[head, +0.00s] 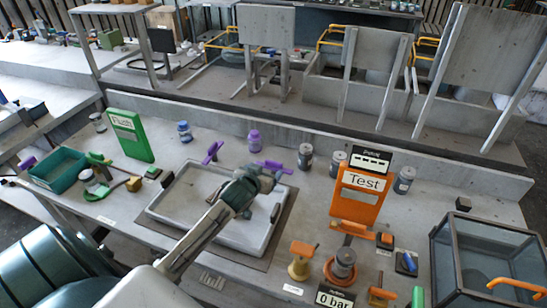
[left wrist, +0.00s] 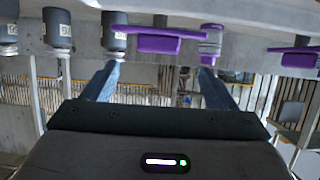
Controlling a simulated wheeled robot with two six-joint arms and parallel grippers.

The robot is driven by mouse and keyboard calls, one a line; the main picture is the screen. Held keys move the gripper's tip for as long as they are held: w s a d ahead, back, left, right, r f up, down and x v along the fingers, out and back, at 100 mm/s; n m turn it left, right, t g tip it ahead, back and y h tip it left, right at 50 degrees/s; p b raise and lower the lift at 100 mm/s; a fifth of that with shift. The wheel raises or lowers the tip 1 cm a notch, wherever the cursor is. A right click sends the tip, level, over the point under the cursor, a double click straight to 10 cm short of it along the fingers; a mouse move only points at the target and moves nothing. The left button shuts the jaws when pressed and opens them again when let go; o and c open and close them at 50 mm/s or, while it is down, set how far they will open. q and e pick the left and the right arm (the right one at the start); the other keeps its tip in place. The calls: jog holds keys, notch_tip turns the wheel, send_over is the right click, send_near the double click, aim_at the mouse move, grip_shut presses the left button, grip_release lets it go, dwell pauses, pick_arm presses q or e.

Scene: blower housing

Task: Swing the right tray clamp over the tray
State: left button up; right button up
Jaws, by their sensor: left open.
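The right tray clamp (head: 276,167) is a purple bar at the back right corner of the pale shallow tray (head: 180,223). It points right, and its bar seems to lie outside the tray; the arm hides part of that corner. A second purple clamp (head: 212,152) stands at the tray's back edge. My left gripper (head: 264,179) is open and empty just in front of the right clamp. In the left wrist view, that clamp (left wrist: 158,42) shows beyond and between the open fingers (left wrist: 156,72). I cannot tell whether they touch it. My right gripper is out of view.
A purple-capped bottle (head: 254,141) and grey jars (head: 305,156) stand behind the tray. An orange Test stand (head: 361,207) and a pressure fitting (head: 342,264) are to the right. A green Flush stand (head: 131,136) and a teal bin (head: 59,169) are left.

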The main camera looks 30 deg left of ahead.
aim_at(273, 162)
pick_arm(q)
jog(key=x, duration=0.1)
jog(key=p+x, duration=0.1)
jog(key=x, duration=0.1)
jog(key=shift+w+d+r, duration=0.15)
jog(key=shift+w+r, duration=0.1)
jog(key=shift+w, duration=0.05)
jog(key=x, duration=0.4)
jog(key=shift+w+f, duration=0.1)
jog(key=shift+f, duration=0.15)
jog(key=shift+w+a+f+p, duration=0.25)
jog(key=shift+w+p, duration=0.1)
jog(key=shift+w, duration=0.3)
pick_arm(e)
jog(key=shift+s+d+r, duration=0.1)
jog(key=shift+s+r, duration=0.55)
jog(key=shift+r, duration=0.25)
